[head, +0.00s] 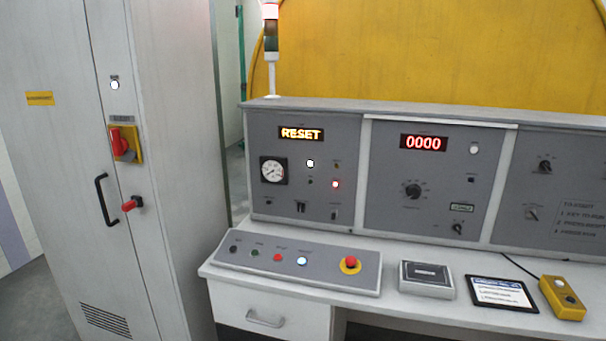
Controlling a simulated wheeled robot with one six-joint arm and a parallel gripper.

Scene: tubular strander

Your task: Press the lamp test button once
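No button can be told as the lamp test button, as the labels are too small to read. The sloped desk panel (318,278) carries a black button (233,249), a green button (255,252), a red button (278,257), a lit bluish-white button (302,261) and a red mushroom button (350,262) on a yellow ring. The left upright panel (262,210) has a lit white round (310,163), a small dark button (310,182) and a lit red lamp (335,184). Its display (301,134) reads RESET. My gripper is out of view.
A tall grey cabinet (60,150) with a red rotary switch (117,140) and a black handle (107,200) stands at left. On the desk lie a grey box (426,290), a tablet (502,306) and a yellow control box (564,310). A signal tower (271,45) rises behind.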

